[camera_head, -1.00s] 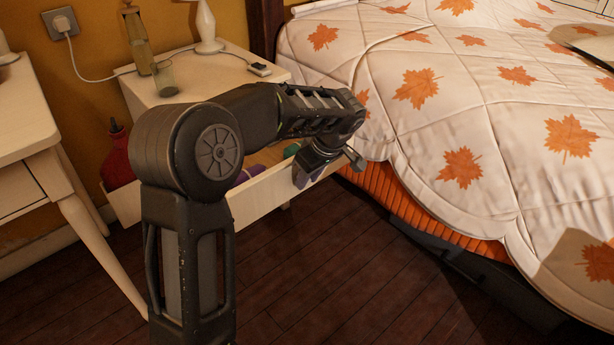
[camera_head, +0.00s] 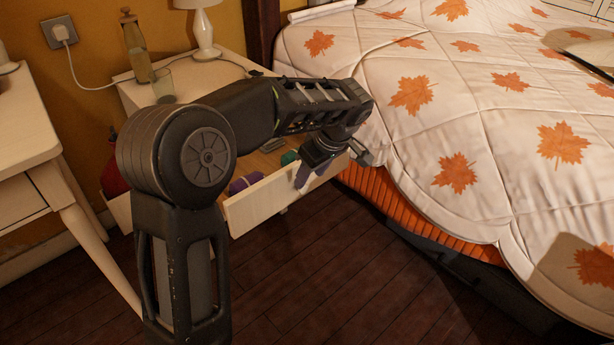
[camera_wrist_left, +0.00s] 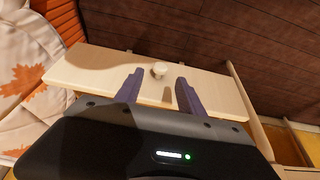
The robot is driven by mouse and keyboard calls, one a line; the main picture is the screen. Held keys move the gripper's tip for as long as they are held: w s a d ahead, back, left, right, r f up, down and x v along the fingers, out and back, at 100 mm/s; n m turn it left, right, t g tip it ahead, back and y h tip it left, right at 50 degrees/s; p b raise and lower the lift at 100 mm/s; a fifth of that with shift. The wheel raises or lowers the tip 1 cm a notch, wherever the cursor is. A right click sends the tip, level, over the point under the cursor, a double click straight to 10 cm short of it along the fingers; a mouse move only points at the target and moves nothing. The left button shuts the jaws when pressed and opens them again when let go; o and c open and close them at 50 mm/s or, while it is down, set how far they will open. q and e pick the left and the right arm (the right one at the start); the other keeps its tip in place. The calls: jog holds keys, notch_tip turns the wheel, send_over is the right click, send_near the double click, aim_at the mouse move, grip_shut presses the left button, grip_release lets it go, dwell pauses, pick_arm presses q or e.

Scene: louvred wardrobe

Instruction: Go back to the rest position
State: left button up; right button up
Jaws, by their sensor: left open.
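My left gripper (camera_head: 306,178) hangs at the front of the open drawer (camera_head: 252,208) of the nightstand. In the left wrist view its two purple-grey fingers (camera_wrist_left: 160,92) are spread apart. The drawer front (camera_wrist_left: 90,74) lies beyond them, with a round pale knob (camera_wrist_left: 159,69) seen between the fingertips. The fingers do not close on the knob; whether they touch the drawer cannot be told. My right gripper is in neither view.
The drawer holds a purple item (camera_head: 245,182) and a teal item (camera_head: 289,158). A bottle (camera_head: 137,50), a glass (camera_head: 163,85) and a lamp (camera_head: 204,40) stand on the nightstand. The bed (camera_head: 470,130) is close on the right. Bare floor (camera_head: 310,270) lies in front.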

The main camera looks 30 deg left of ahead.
pick_arm(q)
jog(key=shift+v, duration=1.25)
